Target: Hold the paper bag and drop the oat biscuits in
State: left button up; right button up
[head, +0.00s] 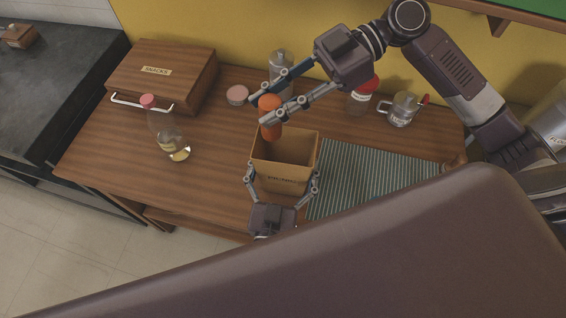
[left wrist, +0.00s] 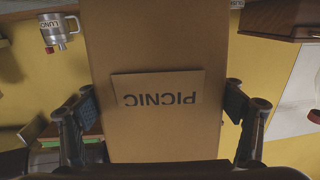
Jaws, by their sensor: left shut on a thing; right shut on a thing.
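The paper bag (head: 285,177) is a brown, open-topped bag standing upright near the table's front edge. In the left wrist view the bag (left wrist: 160,40) fills the middle, with its PICNIC label upside down. My left gripper (head: 283,173) is shut on the bag, one finger on each side. The oat biscuits (head: 270,130), an orange upright cylinder, are between the fingers of my right gripper (head: 259,109). They hang over the bag's back left rim; their lower end looks close to the opening. Whether it is inside the mouth I cannot tell.
A wooden SNACKS box (head: 160,75) and a pink-capped bottle (head: 168,135) stand left. A pink-lidded tub (head: 237,95), glass jar (head: 281,65), red-lidded jar (head: 360,98) and metal mug (head: 402,110) stand behind. A striped mat (head: 375,172) lies right of the bag.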

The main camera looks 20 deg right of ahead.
jog(key=shift+f, duration=2.95)
jog(key=o, duration=1.3)
jog(key=shift+c, duration=0.2)
jog(key=v, duration=0.7)
jog(key=shift+d, duration=0.25)
jog(key=shift+r, duration=0.15)
pick_arm(q)
jog(key=o, duration=1)
